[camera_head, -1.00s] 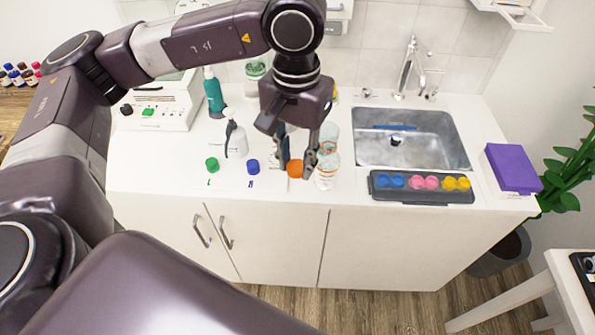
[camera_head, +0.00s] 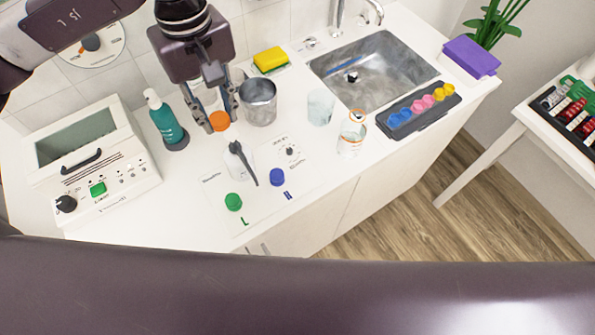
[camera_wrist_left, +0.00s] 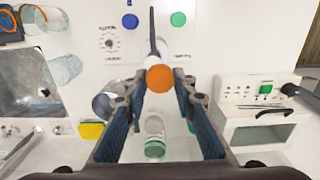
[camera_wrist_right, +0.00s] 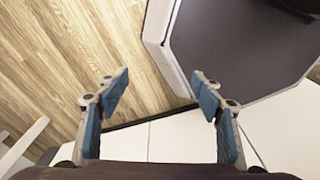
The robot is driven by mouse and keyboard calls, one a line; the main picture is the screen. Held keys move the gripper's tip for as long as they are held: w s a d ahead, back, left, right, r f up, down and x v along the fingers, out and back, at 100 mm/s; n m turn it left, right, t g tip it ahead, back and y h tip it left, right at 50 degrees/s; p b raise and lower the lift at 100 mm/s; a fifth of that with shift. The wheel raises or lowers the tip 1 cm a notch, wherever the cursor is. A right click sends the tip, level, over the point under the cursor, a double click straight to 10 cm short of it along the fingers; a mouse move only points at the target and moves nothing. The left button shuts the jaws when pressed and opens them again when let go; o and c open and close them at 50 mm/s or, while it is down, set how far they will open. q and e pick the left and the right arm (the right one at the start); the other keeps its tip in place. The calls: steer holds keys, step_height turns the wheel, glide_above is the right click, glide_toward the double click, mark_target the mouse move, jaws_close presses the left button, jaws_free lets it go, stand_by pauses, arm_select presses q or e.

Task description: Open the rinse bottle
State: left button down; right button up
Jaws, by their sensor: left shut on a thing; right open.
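A clear bottle (camera_head: 351,140) with an orange ring at its neck stands upright on the white counter, no cap on it; it also shows at the top left of the left wrist view (camera_wrist_left: 30,24). It appears to be the rinse bottle. My left gripper (camera_head: 220,117) is shut on an orange cap (camera_head: 219,121), held above the counter, well left of the bottle. The cap also shows between the fingertips in the left wrist view (camera_wrist_left: 160,78). My right gripper (camera_wrist_right: 160,92) is open and empty, above the wooden floor, seen only in its wrist view.
A drinking glass (camera_head: 320,107) and a metal cup (camera_head: 259,104) stand between gripper and bottle.

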arm_select(q)
steer(key=d+n, duration=0.6)
steer(key=n, duration=0.2)
arm_select(e)
steer(key=d, duration=0.6)
arm_select(q)
step_height(320, 180, up, 2)
steer(key=n, duration=2.3)
glide_above(308, 178)
steer(key=shift+n, duration=0.3)
step_height(308, 178, down, 19)
steer(key=p, duration=0.5)
steer(key=shift+f, duration=0.4)
arm_select(e)
steer(key=r, duration=0.1)
steer(key=a+r, duration=0.1)
steer(key=r, duration=0.1)
steer(key=a+r, duration=0.1)
steer(key=r, duration=0.1)
steer(key=shift+a, duration=0.25)
steer(key=shift+f, duration=0.1)
